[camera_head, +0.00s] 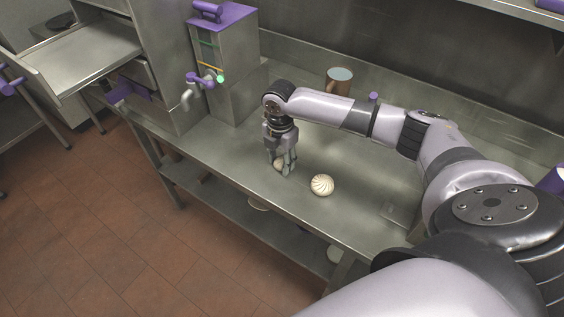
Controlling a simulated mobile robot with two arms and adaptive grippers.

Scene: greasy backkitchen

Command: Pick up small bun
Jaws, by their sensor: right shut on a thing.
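Two pale buns are on the steel counter (232,160). The larger, swirled bun (322,185) sits in the open, to the right of my right gripper. The small bun (278,164) is between the fingers of my right gripper (284,168), which points down and is shut on it. The fingers cover much of the small bun, and I cannot tell whether it still touches the counter. My left gripper is not in view.
A brown mug (339,81) stands at the back of the counter. A steel dispenser with a purple top (224,14) and a tap stands at the left. The counter's front edge drops to a lower shelf (225,205) and tiled floor.

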